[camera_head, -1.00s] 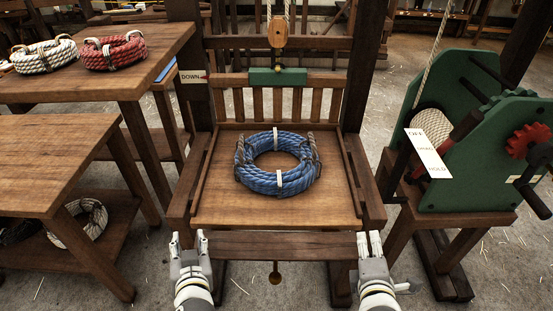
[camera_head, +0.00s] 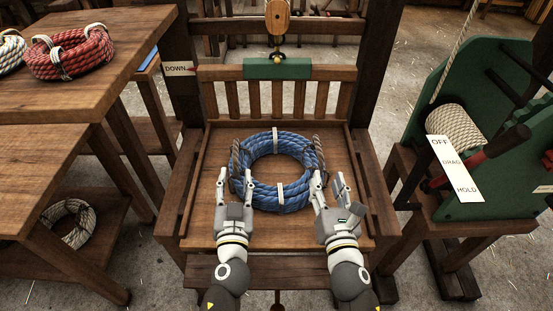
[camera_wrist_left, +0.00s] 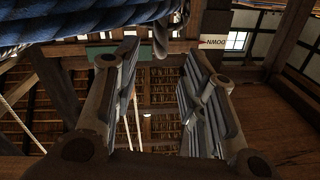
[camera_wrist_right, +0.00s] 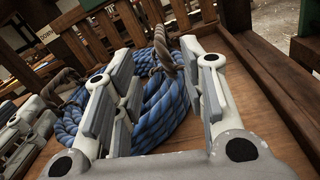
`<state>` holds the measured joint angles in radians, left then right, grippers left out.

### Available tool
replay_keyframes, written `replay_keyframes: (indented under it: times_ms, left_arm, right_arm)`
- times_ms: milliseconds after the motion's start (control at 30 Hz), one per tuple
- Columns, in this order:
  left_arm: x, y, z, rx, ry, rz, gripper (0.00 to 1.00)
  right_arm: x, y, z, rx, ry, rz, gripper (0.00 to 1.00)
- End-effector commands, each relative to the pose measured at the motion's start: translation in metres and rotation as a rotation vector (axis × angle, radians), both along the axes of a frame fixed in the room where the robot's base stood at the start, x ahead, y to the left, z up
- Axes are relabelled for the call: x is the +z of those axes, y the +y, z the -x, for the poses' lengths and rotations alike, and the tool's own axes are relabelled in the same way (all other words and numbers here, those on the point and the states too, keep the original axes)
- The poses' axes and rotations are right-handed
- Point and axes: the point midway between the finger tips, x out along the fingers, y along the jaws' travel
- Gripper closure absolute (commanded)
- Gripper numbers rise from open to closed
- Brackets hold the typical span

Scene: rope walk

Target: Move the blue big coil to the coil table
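The big blue coil (camera_head: 281,197) lies flat on the wooden seat of the lift (camera_head: 207,222), with white bands and a brown rope handle on its left and right sides. My left gripper (camera_head: 233,181) is open at the coil's near left side, close to the left handle (camera_head: 235,160). My right gripper (camera_head: 328,183) is open at the near right side, below the right handle (camera_head: 319,153). In the right wrist view the right handle (camera_wrist_right: 164,49) stands between and beyond the open fingers. In the left wrist view the coil (camera_wrist_left: 75,20) fills the upper left. Contact cannot be told.
Left, a wooden table (camera_head: 105,61) bears a red coil (camera_head: 72,52) and a white-blue coil; a lower table (camera_head: 38,165) stands nearer, with a pale coil (camera_head: 66,222) on its shelf. Right stands a green winch (camera_head: 481,155) with an OFF/DRAG/HOLD plate (camera_head: 455,168). A DOWN sign (camera_head: 177,69) marks the left post.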

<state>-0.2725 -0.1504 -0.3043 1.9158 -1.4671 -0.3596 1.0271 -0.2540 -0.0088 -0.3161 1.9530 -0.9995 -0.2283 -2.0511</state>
Motion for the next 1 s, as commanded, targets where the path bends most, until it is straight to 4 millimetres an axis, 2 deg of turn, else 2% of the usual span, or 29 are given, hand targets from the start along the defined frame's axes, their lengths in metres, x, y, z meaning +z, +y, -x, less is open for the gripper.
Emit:
replay_keyframes:
  times_ms: [300,433,567,800,1000]
  left_arm:
    - [0.0,0.001,0.0,0.001,0.001,0.0,0.61]
    - [0.0,0.001,-0.007,0.002,0.0,0.001,0.61]
    - [0.001,0.004,-0.025,0.003,-0.002,0.0,0.61]
    - [0.0,0.008,-0.068,0.002,0.0,-0.001,0.61]
    - [0.0,0.011,-0.095,0.002,0.001,-0.001,0.61]
  right_arm:
    - [0.0,0.0,0.0,-0.001,0.001,-0.003,0.61]
    - [0.001,0.001,-0.008,-0.001,0.0,-0.004,0.61]
    - [0.001,0.003,-0.025,-0.001,-0.002,-0.005,0.61]
    - [0.001,0.007,-0.069,-0.001,-0.001,-0.005,0.61]
    - [0.0,0.01,-0.096,-0.002,0.001,-0.005,0.61]
